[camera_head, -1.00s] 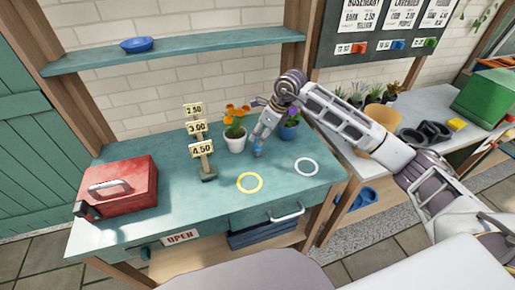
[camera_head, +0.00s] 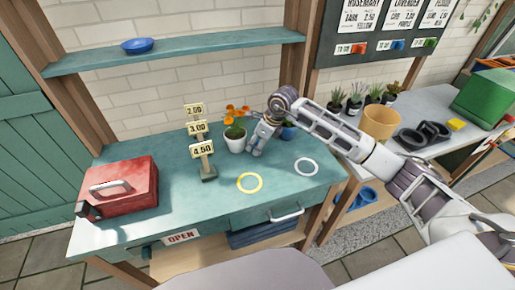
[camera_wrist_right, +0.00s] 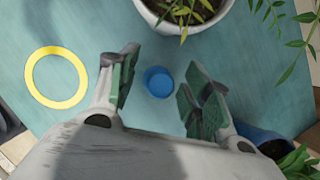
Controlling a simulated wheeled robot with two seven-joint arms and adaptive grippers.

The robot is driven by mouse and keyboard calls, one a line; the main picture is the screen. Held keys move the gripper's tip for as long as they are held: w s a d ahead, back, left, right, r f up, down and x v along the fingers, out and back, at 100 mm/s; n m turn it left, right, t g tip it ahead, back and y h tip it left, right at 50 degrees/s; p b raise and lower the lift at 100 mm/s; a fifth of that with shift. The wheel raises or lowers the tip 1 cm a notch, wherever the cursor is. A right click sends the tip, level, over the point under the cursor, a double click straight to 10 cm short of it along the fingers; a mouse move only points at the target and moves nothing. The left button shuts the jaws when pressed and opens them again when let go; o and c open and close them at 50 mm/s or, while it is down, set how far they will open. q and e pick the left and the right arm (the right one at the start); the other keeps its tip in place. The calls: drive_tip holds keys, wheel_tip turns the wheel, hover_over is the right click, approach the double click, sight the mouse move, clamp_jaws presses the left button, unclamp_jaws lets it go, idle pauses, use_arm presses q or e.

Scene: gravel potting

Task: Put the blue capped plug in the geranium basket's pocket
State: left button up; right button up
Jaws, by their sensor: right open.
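A small round blue piece (camera_wrist_right: 159,81), likely the blue capped plug, shows from above on the teal table in the right wrist view. It lies between the spread fingers of my right gripper (camera_wrist_right: 158,90), with space on both sides. In the head view, my right gripper (camera_head: 257,150) points down over the table, just right of a white pot (camera_head: 235,144) with orange flowers (camera_head: 237,114). The blue piece is hidden there behind the fingers. I cannot make out a basket pocket. My left gripper is not in view.
A blue pot (camera_head: 288,133) stands right of the gripper, partly hidden. A yellow ring (camera_head: 250,183) and white ring (camera_head: 306,167) lie in front. A price stand (camera_head: 208,172) and red toolbox (camera_head: 120,187) are left.

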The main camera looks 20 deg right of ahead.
sight(258, 141)
idle(0.4)
drive_tip(key=c, duration=0.8)
drive_tip(key=shift+c, duration=0.2)
drive_tip(key=shift+r, duration=0.2)
drive_tip(key=shift+r+b, duration=0.3)
drive_tip(key=shift+r, duration=4.55)
